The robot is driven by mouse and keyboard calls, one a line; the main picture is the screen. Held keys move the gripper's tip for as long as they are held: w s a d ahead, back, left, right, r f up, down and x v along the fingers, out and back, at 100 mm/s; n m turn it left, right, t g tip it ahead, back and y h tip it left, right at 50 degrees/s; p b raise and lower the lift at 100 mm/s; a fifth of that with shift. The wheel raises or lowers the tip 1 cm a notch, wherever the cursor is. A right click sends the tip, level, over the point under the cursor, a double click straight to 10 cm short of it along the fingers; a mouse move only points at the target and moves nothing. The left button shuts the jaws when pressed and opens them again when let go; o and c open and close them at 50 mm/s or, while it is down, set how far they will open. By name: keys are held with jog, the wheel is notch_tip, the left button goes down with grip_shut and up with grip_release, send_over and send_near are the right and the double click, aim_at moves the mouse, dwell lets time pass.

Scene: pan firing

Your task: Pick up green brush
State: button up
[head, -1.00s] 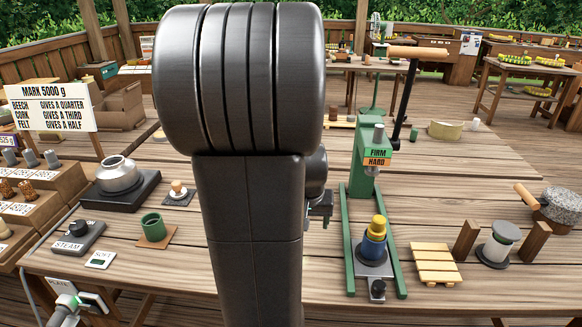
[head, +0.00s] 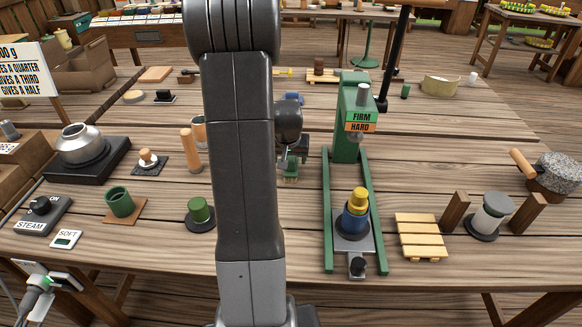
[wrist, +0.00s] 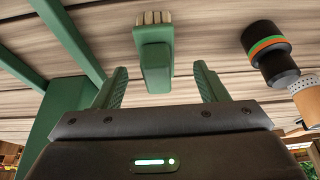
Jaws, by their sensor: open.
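The green brush (wrist: 155,66), a green block with pale tan bristles, shows in the upper middle of the wrist view. My gripper (wrist: 161,82) is open, with one green finger on each side of the brush's near end. A gap shows between the brush and each finger; I see no grip on it. In the head view my gripper (head: 292,158) is low over the table, just right of my arm link. Green and tan parts show at its tip, and brush and fingers are hard to tell apart there.
The green press (head: 355,125) stands close right of my gripper, its rails (head: 328,225) running forward. A green cylinder on a black disc (head: 200,213) and a wooden cylinder (head: 191,150) stand left of my arm. A dark banded cylinder (wrist: 268,50) is at right in the wrist view.

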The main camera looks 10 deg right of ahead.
aim_at(291, 159)
jog(key=shift+w+d+p+x, duration=0.15)
jog(key=shift+p+x, duration=0.1)
jog(key=shift+x, duration=0.85)
jog(key=shift+w+d+p+x, duration=0.15)
jog(key=shift+p+x, duration=0.1)
jog(key=shift+x, duration=0.8)
jog(key=shift+w+f, duration=0.25)
jog(key=shift+f, duration=0.3)
jog(key=c, duration=1.1)
jog(key=shift+r+b, duration=0.3)
jog(key=shift+r, duration=4.8)
jog(key=shift+c, duration=0.2)
jog(key=o, duration=0.5)
jog(key=c, duration=0.6)
